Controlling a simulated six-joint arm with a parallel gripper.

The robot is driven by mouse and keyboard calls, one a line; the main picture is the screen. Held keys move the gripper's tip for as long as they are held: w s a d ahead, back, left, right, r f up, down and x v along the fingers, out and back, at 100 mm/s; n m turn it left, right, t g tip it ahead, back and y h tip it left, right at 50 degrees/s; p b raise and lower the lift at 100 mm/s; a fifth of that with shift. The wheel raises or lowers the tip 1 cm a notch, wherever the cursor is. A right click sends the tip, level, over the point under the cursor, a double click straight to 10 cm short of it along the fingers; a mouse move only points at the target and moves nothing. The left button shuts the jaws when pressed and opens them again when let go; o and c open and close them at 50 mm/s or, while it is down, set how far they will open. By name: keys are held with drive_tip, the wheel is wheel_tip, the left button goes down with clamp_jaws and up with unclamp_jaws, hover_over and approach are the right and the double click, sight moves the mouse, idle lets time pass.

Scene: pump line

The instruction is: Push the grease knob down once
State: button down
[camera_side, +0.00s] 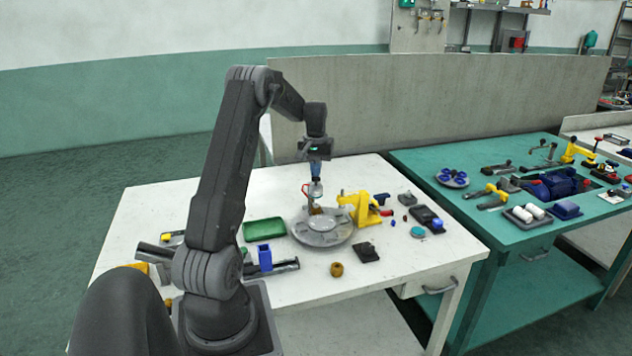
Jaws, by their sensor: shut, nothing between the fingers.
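My gripper (316,176) points straight down over the white table, with its fingers shut and empty. Directly below it is a small silver knob-like part (316,190), probably the grease knob, with a red piece (305,189) at its left. The fingertips are very near its top; I cannot tell whether they touch. A brownish part shows below it, at the back edge of a round grey plate (325,238).
A yellow clamp-like fixture (364,207) stands close to the right. A green tray (264,230) lies to the left, with a blue block (265,257) in front of it. A dark flat piece (366,252) and a brown knob (337,270) lie in front. The table's front right is clear.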

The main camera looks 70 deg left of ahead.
drive_tip(key=shift+f, duration=0.8)
idle(0.4)
drive_tip(key=shift+r, duration=3.15)
